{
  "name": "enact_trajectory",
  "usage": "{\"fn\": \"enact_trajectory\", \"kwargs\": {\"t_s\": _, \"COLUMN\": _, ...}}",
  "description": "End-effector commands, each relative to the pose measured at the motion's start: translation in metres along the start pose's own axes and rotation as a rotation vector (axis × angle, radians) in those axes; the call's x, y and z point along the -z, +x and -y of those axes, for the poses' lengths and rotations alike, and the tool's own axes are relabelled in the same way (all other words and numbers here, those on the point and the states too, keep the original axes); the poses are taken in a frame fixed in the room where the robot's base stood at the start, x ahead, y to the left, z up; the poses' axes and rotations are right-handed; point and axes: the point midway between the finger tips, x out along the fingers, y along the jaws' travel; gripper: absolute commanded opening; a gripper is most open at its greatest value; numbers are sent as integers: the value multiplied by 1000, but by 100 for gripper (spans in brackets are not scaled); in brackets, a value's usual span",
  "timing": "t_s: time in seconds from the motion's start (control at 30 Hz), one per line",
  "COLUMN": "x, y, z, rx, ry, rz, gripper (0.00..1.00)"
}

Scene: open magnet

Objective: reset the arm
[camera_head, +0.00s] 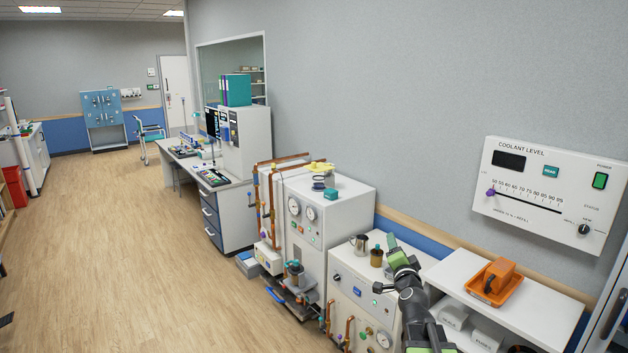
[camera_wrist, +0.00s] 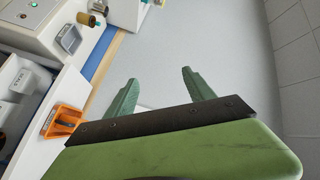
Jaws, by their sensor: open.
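My gripper (camera_wrist: 158,92) shows in the wrist view with its two green fingers spread apart and nothing between them. Behind the fingers there is only bare grey wall. In the head view my dark and green arm rises from the bottom edge, and my gripper (camera_head: 398,256) is at its upper end. There it appears in front of the white cabinet top, to the left of the orange tray. The fingertips are small in that view.
An orange tray (camera_head: 479,287) with an orange-brown object sits on the white shelf (camera_head: 545,309) at right. A coolant level panel (camera_head: 545,190) hangs on the wall above. White cabinets with gauges (camera_head: 301,224) stand left of my arm. The wooden floor (camera_head: 110,250) is clear.

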Motion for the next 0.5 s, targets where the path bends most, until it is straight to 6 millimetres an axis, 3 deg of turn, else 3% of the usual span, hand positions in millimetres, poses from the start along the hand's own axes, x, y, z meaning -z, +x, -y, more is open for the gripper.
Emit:
{"fn": "enact_trajectory", "kwargs": {"t_s": 0.03, "x": -48, "y": -4, "z": -7, "rx": 4, "ry": -65, "rz": 105, "gripper": 62}}
{"fn": "enact_trajectory", "kwargs": {"t_s": 0.1, "x": -108, "y": -15, "z": -12, "rx": -3, "ry": -172, "rz": 267, "gripper": 62}}
{"fn": "enact_trajectory", "kwargs": {"t_s": 0.2, "x": -188, "y": -44, "z": -35, "rx": -43, "ry": -345, "rz": 513, "gripper": 62}}
{"fn": "enact_trajectory", "kwargs": {"t_s": 0.3, "x": -247, "y": -90, "z": -77, "rx": -136, "ry": -538, "rz": 775, "gripper": 62}}
{"fn": "enact_trajectory", "kwargs": {"t_s": 0.37, "x": -262, "y": -124, "z": -109, "rx": -230, "ry": -652, "rz": 934, "gripper": 62}}
{"fn": "enact_trajectory", "kwargs": {"t_s": 0.5, "x": -247, "y": -200, "z": -171, "rx": -487, "ry": -828, "rz": 1227, "gripper": 62}}
